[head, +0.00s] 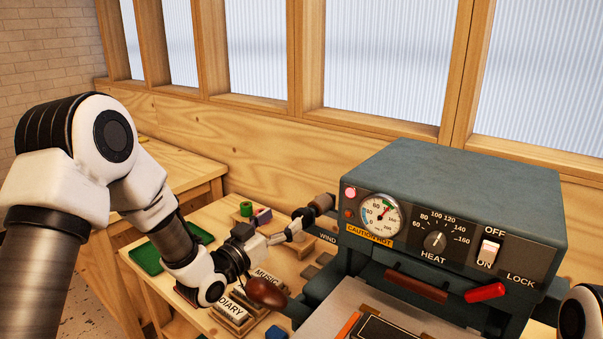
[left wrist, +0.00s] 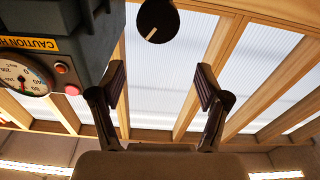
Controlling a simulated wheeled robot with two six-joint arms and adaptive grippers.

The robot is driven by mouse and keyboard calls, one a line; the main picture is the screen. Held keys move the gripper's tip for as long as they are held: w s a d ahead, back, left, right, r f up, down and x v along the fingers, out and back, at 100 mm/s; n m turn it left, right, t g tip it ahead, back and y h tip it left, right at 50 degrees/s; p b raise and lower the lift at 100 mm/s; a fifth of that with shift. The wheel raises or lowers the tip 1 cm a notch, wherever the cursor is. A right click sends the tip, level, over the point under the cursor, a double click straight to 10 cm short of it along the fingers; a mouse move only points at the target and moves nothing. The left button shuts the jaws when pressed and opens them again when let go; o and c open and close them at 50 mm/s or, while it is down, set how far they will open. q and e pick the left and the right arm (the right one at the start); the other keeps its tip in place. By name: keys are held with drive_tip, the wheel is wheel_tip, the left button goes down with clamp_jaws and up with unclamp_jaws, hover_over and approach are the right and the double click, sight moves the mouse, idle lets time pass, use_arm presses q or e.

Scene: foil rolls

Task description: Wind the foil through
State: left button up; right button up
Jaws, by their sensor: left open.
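The grey foil machine (head: 455,190) stands at the right; its front has a temperature dial (head: 380,214), a HEAT knob (head: 434,241) and an ON/OFF switch (head: 488,251). A brown cylindrical knob (head: 323,203) sticks out at its left side, above a WIND label (head: 327,238). My left gripper (head: 297,226) is open and empty beside that knob. In the left wrist view its two fingers (left wrist: 160,85) are wide apart, with a dark round knob (left wrist: 157,20) beyond them near the top edge. My right gripper is outside both views.
Small foil rolls (head: 246,209) and a green tray (head: 170,248) lie on the wooden bench. Blocks labelled MUSIC and DIARY (head: 232,311) and a dark brown rounded handle (head: 267,292) sit near my left wrist. A red LOCK lever (head: 485,292) juts from the machine.

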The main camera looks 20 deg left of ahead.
sight(302, 217)
use_arm(q)
drive_tip(key=shift+g, duration=0.4)
drive_tip(key=w+d+p, duration=0.1)
drive_tip(key=w, duration=0.1)
drive_tip(key=w+d+f+p, duration=0.1)
drive_tip(key=w, duration=0.1)
drive_tip(key=w+d+f+p, duration=0.1)
drive_tip(key=w, duration=0.1)
drive_tip(key=shift+f, duration=0.1)
drive_tip(key=shift+w+f, duration=0.1)
drive_tip(key=shift+w, duration=0.3)
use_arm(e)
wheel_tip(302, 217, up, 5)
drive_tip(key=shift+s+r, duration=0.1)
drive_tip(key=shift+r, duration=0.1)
use_arm(q)
drive_tip(key=c, duration=1.2)
